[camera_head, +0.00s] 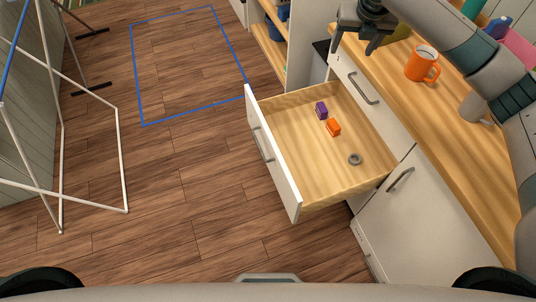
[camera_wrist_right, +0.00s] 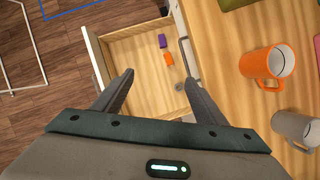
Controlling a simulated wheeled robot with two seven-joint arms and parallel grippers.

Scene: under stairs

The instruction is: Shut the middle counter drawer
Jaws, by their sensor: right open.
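The middle counter drawer (camera_head: 281,164) is pulled far out from the white counter, with its white front to the left and a metal handle (camera_head: 261,145) on it. Inside lie a purple block (camera_head: 321,110), an orange block (camera_head: 333,127) and a grey ring (camera_head: 354,159). My right gripper (camera_head: 358,47) is open and empty above the counter's far end, apart from the drawer front. In the right wrist view its two fingers (camera_wrist_right: 160,90) are spread, with the drawer's interior (camera_wrist_right: 140,55) beyond them. My left gripper is not in view.
The wooden countertop (camera_head: 398,84) carries an orange mug (camera_head: 422,64) and a grey mug (camera_head: 473,106). A closed upper drawer (camera_head: 370,98) and a closed cabinet door (camera_head: 408,215) flank the open drawer. A white drying rack (camera_head: 123,160) stands at left.

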